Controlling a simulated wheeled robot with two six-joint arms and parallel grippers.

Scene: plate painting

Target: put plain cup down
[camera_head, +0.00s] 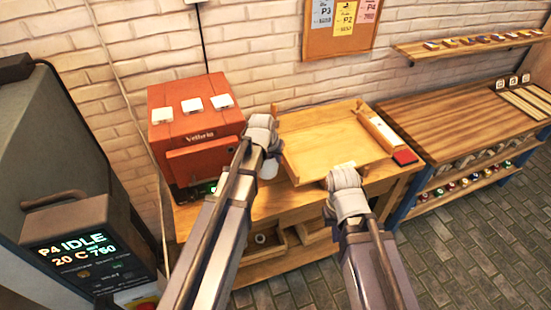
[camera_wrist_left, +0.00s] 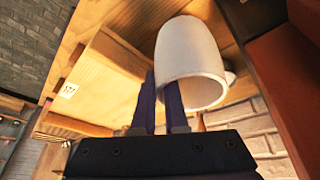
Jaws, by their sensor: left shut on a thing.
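The plain white cup (camera_wrist_left: 190,48) is large in the left wrist view, with its open rim toward the camera. My left gripper (camera_wrist_left: 160,95) is shut on the cup at its wall near the rim. In the head view my left gripper (camera_head: 263,133) is between the red machine and the wooden tray, and a pale part of the cup (camera_head: 268,168) shows just below it. My right gripper (camera_head: 344,178) is over the front edge of the tray. Its fingers are too unclear to tell open from shut, and I see nothing held in it.
The wooden tray (camera_head: 325,133) lies on the workbench, its visible floor bare. The red machine (camera_head: 195,125) stands at the left with white pieces on top. A grey machine (camera_head: 60,170) reads "IDLE". A second bench (camera_head: 455,115) stands at the right.

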